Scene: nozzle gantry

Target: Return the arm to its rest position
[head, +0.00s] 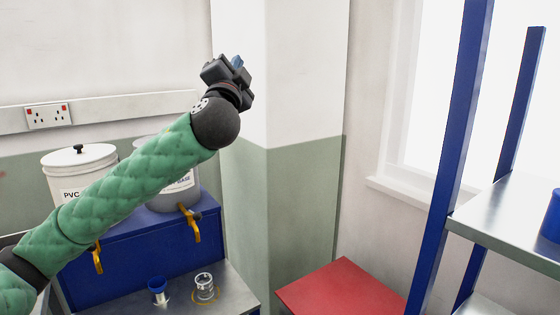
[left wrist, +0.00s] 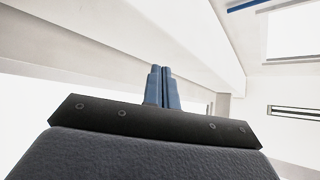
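My left arm comes in from the left in the head view, in a green quilted sleeve, and reaches up across the picture. My left gripper (head: 238,62) is raised in the air in front of the white and green wall column. In the left wrist view its two blue fingers (left wrist: 163,86) lie together with nothing visible between them, so it is shut and empty. Behind the fingers are only pale wall and ceiling. My right gripper is not in view.
A blue cabinet (head: 130,262) carries a white lidded PVC tub (head: 62,172) and a second, partly hidden container (head: 182,190) with yellow taps. A red top (head: 340,290) and blue-post shelf (head: 510,228) are right.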

